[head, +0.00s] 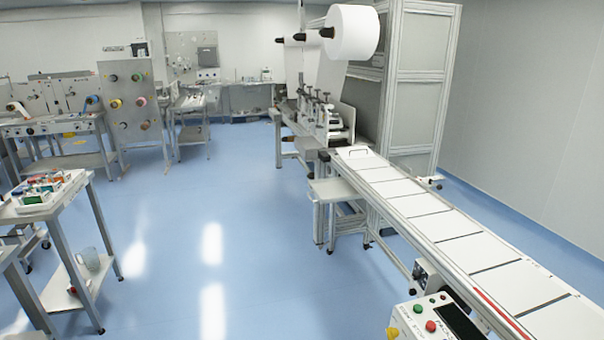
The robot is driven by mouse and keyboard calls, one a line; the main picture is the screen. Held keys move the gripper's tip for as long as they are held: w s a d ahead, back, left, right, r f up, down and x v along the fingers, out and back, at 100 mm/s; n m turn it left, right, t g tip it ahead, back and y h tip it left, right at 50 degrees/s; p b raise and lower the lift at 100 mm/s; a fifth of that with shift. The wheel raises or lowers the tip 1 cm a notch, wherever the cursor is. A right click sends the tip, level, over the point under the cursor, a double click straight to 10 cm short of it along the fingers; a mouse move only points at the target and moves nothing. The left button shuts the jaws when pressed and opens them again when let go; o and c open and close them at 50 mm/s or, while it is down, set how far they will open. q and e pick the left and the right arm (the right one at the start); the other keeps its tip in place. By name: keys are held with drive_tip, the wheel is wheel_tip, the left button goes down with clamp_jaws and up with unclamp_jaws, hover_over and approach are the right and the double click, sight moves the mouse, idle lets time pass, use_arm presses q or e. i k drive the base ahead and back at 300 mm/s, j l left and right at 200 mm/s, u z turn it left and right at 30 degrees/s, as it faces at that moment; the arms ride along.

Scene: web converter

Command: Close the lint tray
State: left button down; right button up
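I cannot pick out the lint tray for certain. The converting machine (325,125) stands right of centre, with a large white roll (352,33) on top. A small grey flat-topped stand or shelf (335,189) juts out at the machine's near left side, below the belt; it may or may not be the lint tray. Whether any tray is open or shut is too small to tell. Neither of my grippers is in view.
A long conveyor (455,236) with white panels runs to the lower right. A control box (437,322) with red and green buttons stands at its near end. A cart (45,202) holding small parts is at left. Blue floor (215,215) lies clear between them.

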sight(331, 190)
drive_tip(key=i, duration=1.85)
drive_tip(key=i+j+z, duration=0.1)
drive_tip(key=i, duration=1.75)
